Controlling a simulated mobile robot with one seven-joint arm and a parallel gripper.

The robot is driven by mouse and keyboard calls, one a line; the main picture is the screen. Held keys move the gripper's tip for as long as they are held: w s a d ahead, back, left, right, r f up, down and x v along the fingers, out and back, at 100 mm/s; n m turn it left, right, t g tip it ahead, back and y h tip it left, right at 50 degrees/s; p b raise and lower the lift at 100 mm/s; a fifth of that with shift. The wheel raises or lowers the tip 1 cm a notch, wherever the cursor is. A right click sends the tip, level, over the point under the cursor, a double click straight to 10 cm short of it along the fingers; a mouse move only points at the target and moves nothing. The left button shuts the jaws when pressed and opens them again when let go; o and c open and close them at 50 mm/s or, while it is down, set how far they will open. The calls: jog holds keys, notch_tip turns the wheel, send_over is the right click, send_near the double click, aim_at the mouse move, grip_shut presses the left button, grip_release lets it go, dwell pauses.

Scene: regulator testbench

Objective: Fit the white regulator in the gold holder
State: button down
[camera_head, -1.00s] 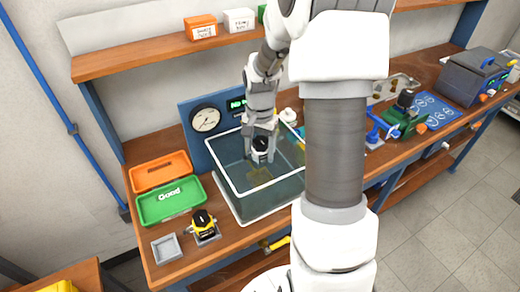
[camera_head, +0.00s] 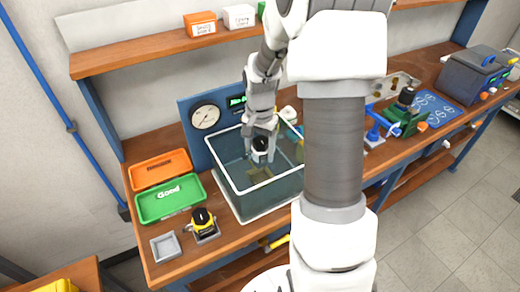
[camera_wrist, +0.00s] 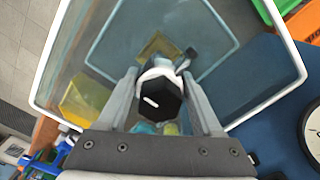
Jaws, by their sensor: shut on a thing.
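My gripper (camera_head: 261,148) is shut on the white regulator (camera_head: 260,157), which has a black knob on top. In the wrist view the regulator (camera_wrist: 162,92) sits between the two fingers (camera_wrist: 163,103), black knob toward the camera. It is held upright over the clear tank (camera_head: 228,188). The gold holder (camera_head: 262,174) lies low inside the tank, below the regulator. In the wrist view the gold holder (camera_wrist: 157,46) shows just beyond the regulator, partly hidden by it. The regulator looks apart from the holder, but the exact gap is hard to tell.
The tank's white rim (camera_wrist: 50,60) surrounds my gripper. A gauge panel (camera_head: 205,118) stands behind it. Left are an orange tray (camera_head: 160,167), a green tray (camera_head: 170,198), a grey square holder (camera_head: 166,247) and a yellow regulator (camera_head: 203,221). A green vise (camera_head: 408,118) stands at right.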

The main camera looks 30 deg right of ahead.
jog(key=shift+f+b, duration=2.9)
jog(key=shift+f, duration=0.75)
dwell(3.4)
grip_release()
jog(key=shift+r, duration=0.1)
dwell(0.5)
